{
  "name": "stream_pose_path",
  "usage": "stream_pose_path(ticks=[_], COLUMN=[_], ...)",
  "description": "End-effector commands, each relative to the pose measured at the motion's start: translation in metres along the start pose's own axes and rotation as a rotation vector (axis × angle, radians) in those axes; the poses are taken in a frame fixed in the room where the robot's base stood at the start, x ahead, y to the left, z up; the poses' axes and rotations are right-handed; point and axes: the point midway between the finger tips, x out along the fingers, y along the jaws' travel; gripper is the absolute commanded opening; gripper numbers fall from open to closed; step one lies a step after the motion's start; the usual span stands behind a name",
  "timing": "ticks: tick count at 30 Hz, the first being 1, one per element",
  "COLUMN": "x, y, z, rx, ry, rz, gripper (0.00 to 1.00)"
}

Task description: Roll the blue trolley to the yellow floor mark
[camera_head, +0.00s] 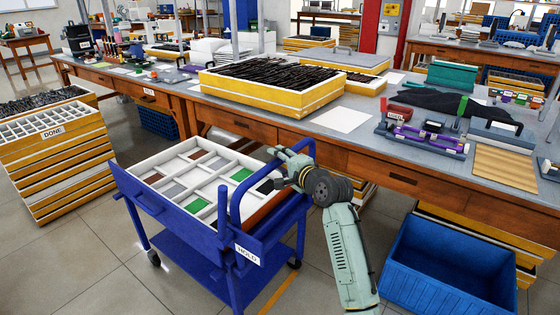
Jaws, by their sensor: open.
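The blue trolley (188,222) stands on the tiled floor in front of the long workbench. It has a white divided tray (152,170) on top, a HOLD label (247,254) and a raised blue handle (236,203) at its right end. My gripper (277,166) is open at the upper part of the handle; I cannot tell whether the handle lies between the fingers or touches them. A yellow-orange strip on the floor (279,290), which looks like the floor mark, shows just right of the trolley's lower right end. Its near end is cut off by the picture's edge.
A blue crate (440,272) sits on the floor right of my arm. A stack of yellow trays marked DONE (58,170) stands left of the trolley. The workbench (345,160) runs close behind. Bare tiles (90,275) lie at the lower left.

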Motion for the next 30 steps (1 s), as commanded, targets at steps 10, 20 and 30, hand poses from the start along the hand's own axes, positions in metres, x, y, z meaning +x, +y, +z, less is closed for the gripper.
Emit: stream_pose_path(ticks=[10,20,30], x=[-0.0003,-0.0004,-0.0004], y=[0.0002,0.0003,0.0004], z=[0.0000,0.0000,0.0000], rx=[0.000,0.000,0.001], ry=[0.000,0.000,0.000], rz=[0.000,0.001,0.001], gripper=[0.23,0.01,0.00])
